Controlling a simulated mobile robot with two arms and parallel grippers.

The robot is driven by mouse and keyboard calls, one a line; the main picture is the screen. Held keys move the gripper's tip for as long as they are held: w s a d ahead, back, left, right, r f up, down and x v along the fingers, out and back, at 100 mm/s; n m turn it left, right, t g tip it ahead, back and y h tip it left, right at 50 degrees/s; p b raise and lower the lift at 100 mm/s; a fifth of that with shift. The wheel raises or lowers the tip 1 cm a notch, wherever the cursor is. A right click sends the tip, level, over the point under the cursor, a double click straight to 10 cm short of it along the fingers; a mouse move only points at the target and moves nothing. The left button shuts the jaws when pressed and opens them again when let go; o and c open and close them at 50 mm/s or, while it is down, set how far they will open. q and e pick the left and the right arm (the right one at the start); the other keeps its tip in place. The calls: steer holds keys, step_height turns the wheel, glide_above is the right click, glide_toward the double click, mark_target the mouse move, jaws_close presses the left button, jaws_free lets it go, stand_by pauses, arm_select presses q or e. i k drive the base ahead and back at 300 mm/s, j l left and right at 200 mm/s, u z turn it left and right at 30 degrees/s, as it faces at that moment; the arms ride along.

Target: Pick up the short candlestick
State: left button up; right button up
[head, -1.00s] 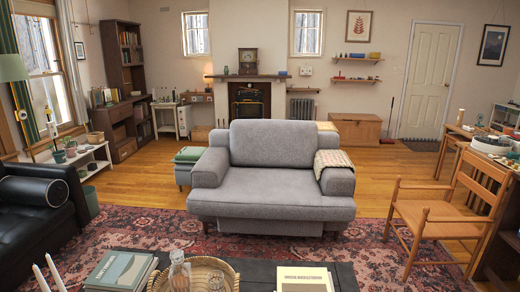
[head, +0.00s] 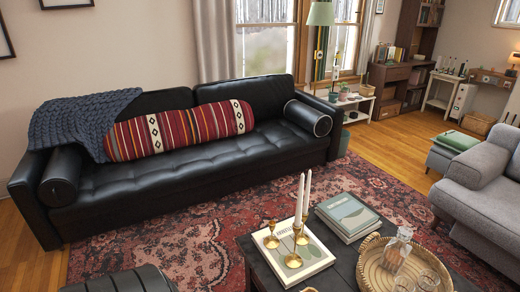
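Brass candlesticks stand close together on a white book (head: 318,262) at the near left part of the dark coffee table (head: 345,272). Two of them hold tall white candles (head: 298,197). A brass candlestick (head: 271,240) at the left of the group holds no candle. I cannot tell for sure from here which one is the short candlestick. Neither of my grippers is in view.
A grey-green book stack (head: 347,218) and a round wicker tray (head: 372,268) with a glass decanter (head: 397,249) and glasses share the table. A black sofa (head: 190,160) stands behind, a grey armchair (head: 490,185) at right. Patterned rug (head: 190,245) lies between.

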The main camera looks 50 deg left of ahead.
mark_target(270, 243)
steer(key=u, duration=1.55)
steer(key=i+j+z, duration=0.1)
steer(key=i+j, duration=0.15)
steer(key=i+j+z, duration=0.1)
steer(key=j, duration=0.35)
steer(key=i+j+z, duration=0.1)
steer(key=i+j, duration=0.2)
steer(key=i+j+z, duration=0.15)
steer(key=j, duration=0.3)
steer(key=i+j+z, duration=0.1)
steer(key=j, duration=0.35)
steer(key=i, duration=0.1)
